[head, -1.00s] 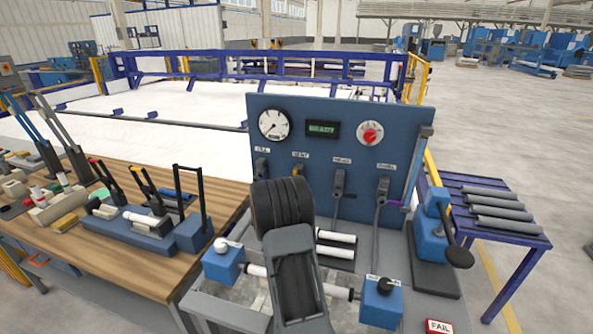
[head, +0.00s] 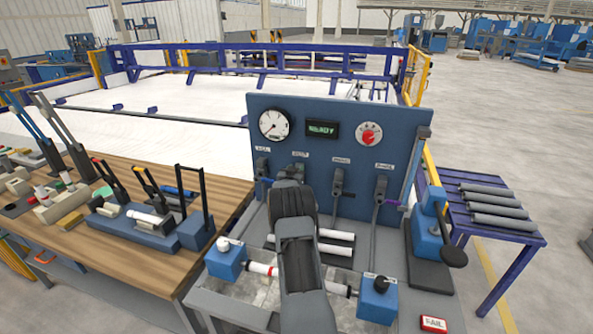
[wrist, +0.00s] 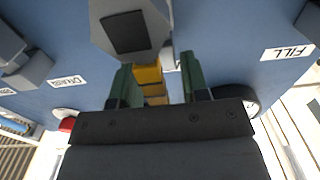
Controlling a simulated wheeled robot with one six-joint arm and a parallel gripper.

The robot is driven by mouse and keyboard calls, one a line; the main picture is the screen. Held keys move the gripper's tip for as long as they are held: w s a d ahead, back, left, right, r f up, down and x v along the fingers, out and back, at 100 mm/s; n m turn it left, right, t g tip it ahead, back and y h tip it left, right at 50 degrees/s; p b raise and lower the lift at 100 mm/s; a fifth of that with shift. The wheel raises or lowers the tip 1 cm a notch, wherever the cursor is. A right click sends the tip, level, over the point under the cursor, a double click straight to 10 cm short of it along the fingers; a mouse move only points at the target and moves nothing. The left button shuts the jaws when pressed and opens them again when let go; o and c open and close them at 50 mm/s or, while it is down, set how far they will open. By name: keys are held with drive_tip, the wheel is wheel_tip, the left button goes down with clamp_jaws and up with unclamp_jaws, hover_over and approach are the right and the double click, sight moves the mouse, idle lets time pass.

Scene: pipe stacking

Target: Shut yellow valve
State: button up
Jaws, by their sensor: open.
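The yellow valve's handle (wrist: 152,84) shows in the wrist view as a short yellow piece below a grey valve body (wrist: 130,27) on the blue panel. My gripper (wrist: 158,82) is open, with one dark green finger on each side of the yellow handle. The handle looks closer to the left finger; I cannot tell whether they touch. In the head view my gripper (head: 298,173) is at the panel's second valve from the left, and my own arm hides the yellow handle there.
The blue panel (head: 405,135) carries a gauge (head: 274,124), a lit display (head: 322,129) and a red knob (head: 368,134). Grey valves stand beside the gripper on the left (head: 262,166) and right (head: 338,185). A clamped pipe (head: 262,268) lies below my arm.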

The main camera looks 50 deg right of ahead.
clamp_jaws()
idle(0.4)
